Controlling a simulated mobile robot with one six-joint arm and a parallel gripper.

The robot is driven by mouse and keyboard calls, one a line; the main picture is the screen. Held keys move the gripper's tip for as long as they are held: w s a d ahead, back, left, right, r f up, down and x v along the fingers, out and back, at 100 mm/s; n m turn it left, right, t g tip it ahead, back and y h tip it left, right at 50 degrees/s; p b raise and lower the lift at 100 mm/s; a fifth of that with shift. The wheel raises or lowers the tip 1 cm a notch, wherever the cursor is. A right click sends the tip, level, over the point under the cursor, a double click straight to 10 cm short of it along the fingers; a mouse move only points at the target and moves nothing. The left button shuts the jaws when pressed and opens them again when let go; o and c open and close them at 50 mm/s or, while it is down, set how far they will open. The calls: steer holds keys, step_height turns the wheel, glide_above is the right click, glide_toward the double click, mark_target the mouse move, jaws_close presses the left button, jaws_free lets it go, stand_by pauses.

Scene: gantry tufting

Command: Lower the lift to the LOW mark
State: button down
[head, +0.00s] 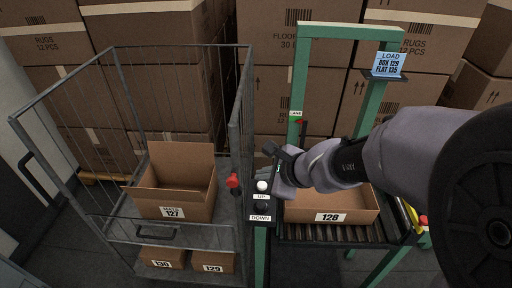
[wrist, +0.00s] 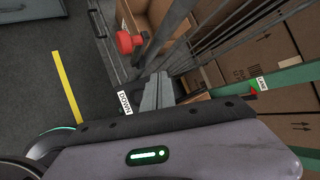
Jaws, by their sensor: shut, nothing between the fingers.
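The lift's control panel (head: 250,200) stands on a green post between the cage and the roller bed. It has a white button (head: 263,186) above the UP label (head: 261,197) and a dark button (head: 262,205) above the DOWN label (head: 260,218). The DOWN label (wrist: 125,102) also shows in the wrist view. My gripper (head: 281,189) is shut and empty, close to the panel's right side; I cannot tell if it touches a button. In the wrist view its fingers (wrist: 157,92) are together beside the DOWN label. A small label on the left green post (head: 296,113) is too small to read.
A red knob (head: 232,180) stands left of the panel. Box 127 (head: 172,212) is in the wire cage, with boxes 130 (head: 160,255) and 129 (head: 213,258) below. Box 128 (head: 355,215) sits on rollers (head: 330,233). A load sign (head: 388,64) reads BOX 129, FLAT 135.

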mark_target(263, 207)
step_height(263, 207, down, 9)
steer(key=b, duration=0.8)
steer(key=shift+s+d+r, duration=0.1)
stand_by(1.7)
steer(key=shift+f+b, duration=0.4)
steer(key=shift+b, duration=0.25)
